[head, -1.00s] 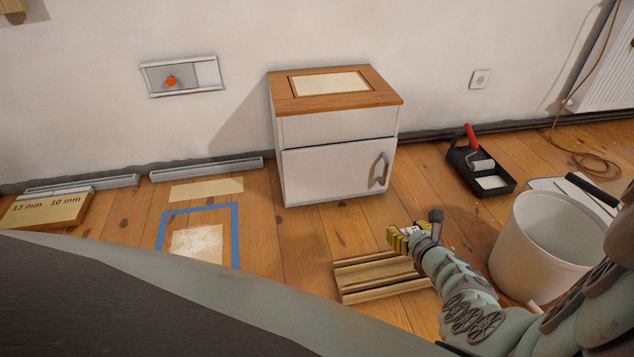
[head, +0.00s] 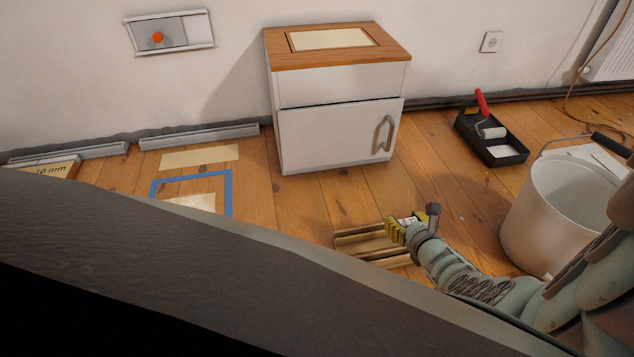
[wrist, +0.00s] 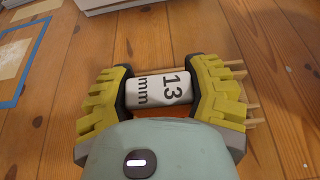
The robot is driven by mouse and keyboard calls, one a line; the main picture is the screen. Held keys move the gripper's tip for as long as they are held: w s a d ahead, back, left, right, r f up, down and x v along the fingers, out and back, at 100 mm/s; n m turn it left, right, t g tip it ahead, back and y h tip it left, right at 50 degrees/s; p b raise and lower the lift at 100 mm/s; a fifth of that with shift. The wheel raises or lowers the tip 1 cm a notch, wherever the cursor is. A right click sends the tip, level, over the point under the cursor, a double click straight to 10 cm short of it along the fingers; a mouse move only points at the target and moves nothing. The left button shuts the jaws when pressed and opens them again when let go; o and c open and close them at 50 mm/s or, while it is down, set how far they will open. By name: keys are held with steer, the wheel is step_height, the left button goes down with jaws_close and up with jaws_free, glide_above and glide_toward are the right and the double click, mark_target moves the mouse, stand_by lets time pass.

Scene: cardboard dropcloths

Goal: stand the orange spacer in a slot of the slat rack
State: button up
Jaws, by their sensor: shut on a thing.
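My gripper (head: 403,230) has yellow ribbed fingers and is shut on the orange spacer. In the wrist view, the spacer (wrist: 165,129) shows a white label (wrist: 158,90) reading "13 mm" between the fingers, with orange below it. The wooden slat rack (head: 358,246) lies on the floor, and my gripper covers its right part in the head view. In the wrist view only slat ends (wrist: 254,94) show beyond the right finger. The gap between spacer and rack cannot be told, and the slots under the gripper are hidden.
A white cabinet (head: 335,135) stands behind the rack. A blue tape square (head: 226,195) and a board marked "10 mm" (head: 52,170) lie left.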

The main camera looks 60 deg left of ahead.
steer(key=shift+f+b, duration=2.5)
steer(key=shift+f, duration=0.3)
steer(key=shift+f+b, duration=1.1)
steer(key=shift+b, duration=0.1)
steer(key=shift+s+a+f, duration=0.1)
steer(key=shift+f, duration=0.05)
steer(key=shift+f, duration=0.4)
stand_by(0.5)
steer(key=o, duration=1.3)
steer(key=shift+c, duration=0.2)
steer(key=shift+r, duration=0.2)
